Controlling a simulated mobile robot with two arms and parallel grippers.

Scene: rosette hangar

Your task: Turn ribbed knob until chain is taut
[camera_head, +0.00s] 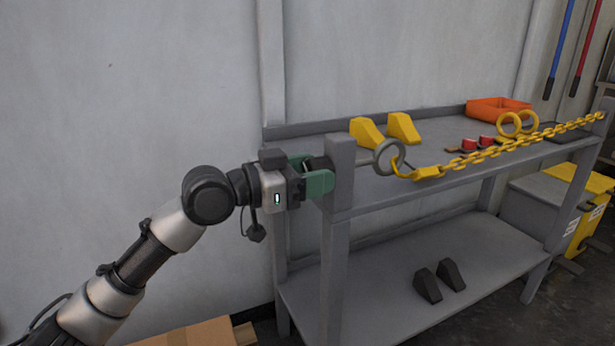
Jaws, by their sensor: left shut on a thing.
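A yellow chain (470,158) runs along the front of the grey shelf unit, from a grey ring (389,157) with a yellow hook near the left post to the right post. It looks nearly straight, with little visible sag. My left gripper (316,174) is at the outer left side of the left post, its green fingers shut on the dark ribbed knob (318,163). The fingers and post hide most of the knob, and its ribs are hard to make out. My right gripper is out of view.
On the top shelf (446,130) are yellow chocks (367,133), an orange tray (498,108), yellow rings (509,123) and red items (486,142). Two dark chocks (427,285) sit on the lower shelf. A cardboard box (195,334) lies low in front. A yellow-and-grey bin (560,205) stands right.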

